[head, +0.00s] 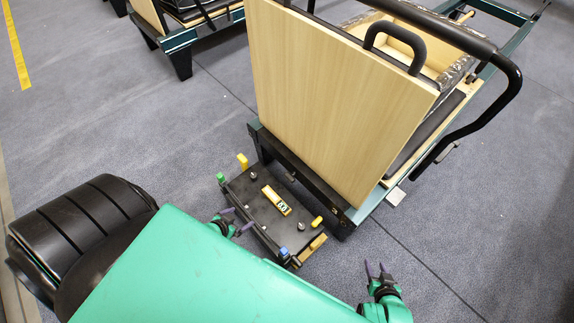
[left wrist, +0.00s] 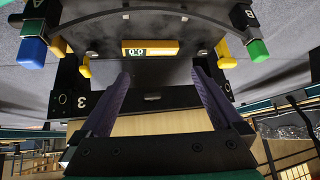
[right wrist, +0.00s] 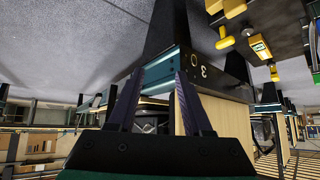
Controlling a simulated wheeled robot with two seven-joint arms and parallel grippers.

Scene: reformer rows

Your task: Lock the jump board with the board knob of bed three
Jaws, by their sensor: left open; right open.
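The jump board (head: 335,100) is a pale wooden panel standing tilted at the near end of a bed in the head view. The bed's dark end rail (head: 318,190) runs under it; the rail bears a 3 in the left wrist view (left wrist: 70,103) and the right wrist view (right wrist: 215,72). A small grey knob-like part (head: 290,177) sits at the rail; a similar one shows between my left fingers (left wrist: 153,97). My left gripper (head: 240,220) is open and empty by the black plate's left side. My right gripper (head: 376,268) is open and empty above the floor, right of the plate.
A black plate (head: 250,205) before the bed bears a yellow display unit (head: 277,200), yellow handles, and green (head: 220,177) and blue (head: 284,252) knobs. A black curved bar (head: 500,105) stands at the bed's right. Another bed is at top left. Floor at right is clear.

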